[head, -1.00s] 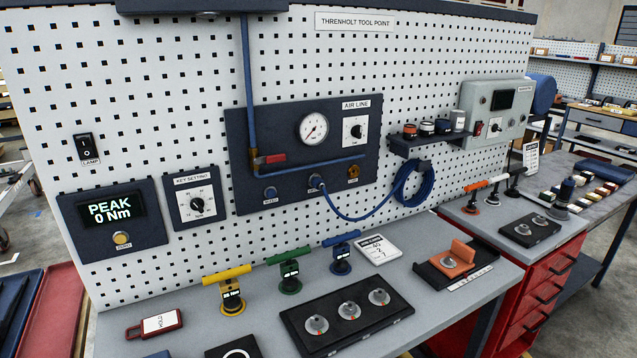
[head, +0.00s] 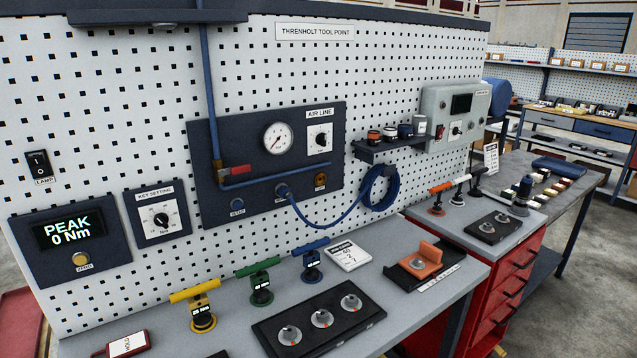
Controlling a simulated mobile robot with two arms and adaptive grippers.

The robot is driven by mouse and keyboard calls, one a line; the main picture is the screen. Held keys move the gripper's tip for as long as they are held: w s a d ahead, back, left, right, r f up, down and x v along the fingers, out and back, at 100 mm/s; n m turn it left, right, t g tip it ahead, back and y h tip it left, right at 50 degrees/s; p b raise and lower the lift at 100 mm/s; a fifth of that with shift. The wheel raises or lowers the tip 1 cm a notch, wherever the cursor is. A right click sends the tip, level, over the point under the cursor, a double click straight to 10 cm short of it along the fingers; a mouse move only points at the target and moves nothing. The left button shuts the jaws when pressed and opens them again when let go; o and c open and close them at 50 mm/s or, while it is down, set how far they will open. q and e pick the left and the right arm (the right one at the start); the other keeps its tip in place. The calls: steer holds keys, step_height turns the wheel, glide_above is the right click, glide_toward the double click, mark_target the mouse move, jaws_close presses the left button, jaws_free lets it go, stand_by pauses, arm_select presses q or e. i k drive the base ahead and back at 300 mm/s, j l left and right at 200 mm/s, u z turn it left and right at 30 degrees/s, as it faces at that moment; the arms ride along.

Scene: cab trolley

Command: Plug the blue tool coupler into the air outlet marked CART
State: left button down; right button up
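A dark AIR LINE panel (head: 265,160) is on the pegboard, with a gauge, a knob and a red-handled valve (head: 234,170). Along its lower edge are a blue round fitting (head: 237,205) at left, a middle fitting (head: 282,190) and a brass-coloured fitting (head: 320,180) at right. Their small labels are too small to read surely. A blue hose (head: 335,223) runs from the middle fitting, sags, and rises to a coil (head: 378,190) hung at the panel's right. Whether the hose end at the middle fitting is the tool coupler I cannot tell. Neither gripper shows.
The grey bench (head: 225,335) below holds yellow, green and blue T-handled tools, a black tray (head: 318,325) with round pieces, a card, and an orange block in a black holder (head: 420,265). A small shelf (head: 390,147) juts out right of the panel. A red drawer cabinet (head: 515,285) stands right.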

mark_target(285, 192)
steer(key=i+l+u, duration=0.1)
steer(key=l, duration=0.3)
steer(key=i+l+u, duration=0.1)
steer(key=i+l, duration=0.15)
steer(key=l, duration=0.2)
steer(key=i+l+u, duration=0.1)
steer(key=l, duration=0.35)
steer(key=i+l+u, duration=0.1)
steer(key=l, duration=0.35)
steer(key=i+l+u, duration=0.1)
steer(key=i+l, duration=0.15)
steer(key=l, duration=0.2)
steer(key=i+l+u, duration=0.1)
steer(key=l, duration=0.4)
steer(key=i+l+u, duration=0.1)
steer(key=l, duration=0.4)
